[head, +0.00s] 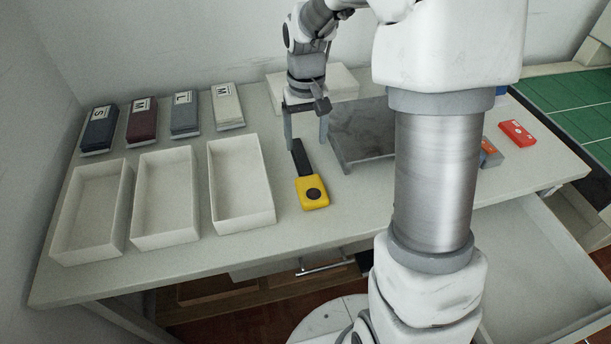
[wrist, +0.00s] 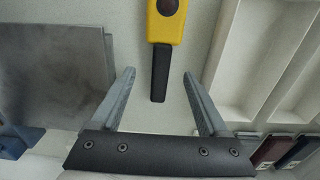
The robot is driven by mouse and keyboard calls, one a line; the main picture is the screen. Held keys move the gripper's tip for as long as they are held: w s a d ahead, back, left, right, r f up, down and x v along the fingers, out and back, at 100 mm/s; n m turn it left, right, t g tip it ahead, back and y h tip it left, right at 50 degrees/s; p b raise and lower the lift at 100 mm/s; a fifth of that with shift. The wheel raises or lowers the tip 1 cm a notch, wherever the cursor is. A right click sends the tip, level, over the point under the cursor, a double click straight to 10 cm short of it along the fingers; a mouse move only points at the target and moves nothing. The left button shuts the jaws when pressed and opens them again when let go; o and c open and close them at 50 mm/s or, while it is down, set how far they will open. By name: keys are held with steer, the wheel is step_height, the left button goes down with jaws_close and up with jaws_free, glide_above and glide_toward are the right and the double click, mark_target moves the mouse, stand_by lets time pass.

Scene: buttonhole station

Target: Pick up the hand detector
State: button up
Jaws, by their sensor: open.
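The hand detector (head: 311,192) lies flat on the white table, with a yellow body and a black handle pointing toward the back. In the wrist view the yellow body (wrist: 166,22) is at the top edge, partly cut off, and the black handle points down toward my gripper. My gripper (head: 306,130) hangs at the handle's far end, fingers pointing down. In the wrist view the fingers (wrist: 159,82) are spread apart and empty, and the handle's tip appears between them. I cannot tell the exact height of the fingers above the table.
A grey metal plate stand (head: 362,140) stands close right of the gripper. Three white open trays (head: 242,185) are to the left, with several labelled folded packs (head: 185,113) behind them. A red box (head: 516,133) lies at the right. Table is clear in front of the detector.

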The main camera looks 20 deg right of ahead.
mark_target(305, 166)
steer(key=f+b, duration=0.1)
steer(key=f, duration=0.3)
steer(key=f+b, duration=0.1)
steer(key=f, duration=0.4)
steer(key=shift+a+f, duration=0.2)
steer(key=shift+f, duration=0.05)
steer(key=shift+r, duration=0.1)
jaws_close()
